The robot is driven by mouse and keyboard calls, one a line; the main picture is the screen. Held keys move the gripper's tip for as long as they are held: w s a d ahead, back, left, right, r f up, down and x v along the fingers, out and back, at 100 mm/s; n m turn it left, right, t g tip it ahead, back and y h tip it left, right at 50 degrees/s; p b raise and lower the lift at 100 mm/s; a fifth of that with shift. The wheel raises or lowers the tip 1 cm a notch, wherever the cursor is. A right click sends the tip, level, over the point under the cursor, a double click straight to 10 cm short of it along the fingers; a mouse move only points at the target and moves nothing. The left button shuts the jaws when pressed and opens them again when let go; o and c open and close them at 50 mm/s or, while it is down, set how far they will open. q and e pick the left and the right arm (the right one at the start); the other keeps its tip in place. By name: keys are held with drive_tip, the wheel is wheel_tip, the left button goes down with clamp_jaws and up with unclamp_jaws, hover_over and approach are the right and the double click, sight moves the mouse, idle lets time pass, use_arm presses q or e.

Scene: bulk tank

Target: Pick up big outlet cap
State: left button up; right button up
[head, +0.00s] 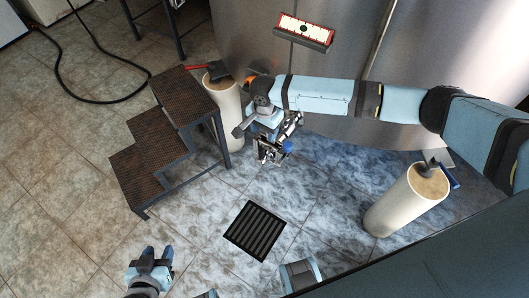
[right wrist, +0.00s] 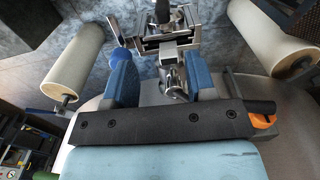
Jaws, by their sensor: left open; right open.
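My right gripper (head: 261,127) is at the outlet in front of the tank. In the right wrist view its two blue fingers (right wrist: 160,75) are apart. A small shiny metal fitting (right wrist: 172,78) shows between them, with no clear grip on it. Past the fingers is a bigger metal outlet assembly (right wrist: 160,46); it also shows in the head view (head: 268,150). A round blue part (right wrist: 95,62) sits beside it, partly behind a finger. I cannot clearly tell which part is the big outlet cap. My left gripper (head: 152,262) is open and empty over the floor at the lower left.
The steel tank (head: 345,55) stands behind the outlet. Brown steps (head: 160,130) stand to the left. Two cream posts, one behind the steps (head: 228,108) and one at the right (head: 400,205), carry tools. A dark floor grate (head: 254,230) lies below the outlet, with clear floor around it.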

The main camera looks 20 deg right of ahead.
sight(263, 148)
drive_tip(key=f, duration=0.7)
drive_tip(key=f+b, duration=0.1)
drive_tip(key=f, duration=0.2)
drive_tip(key=shift+w+a+f, duration=0.15)
drive_tip(key=shift+a, duration=0.1)
clamp_jaws()
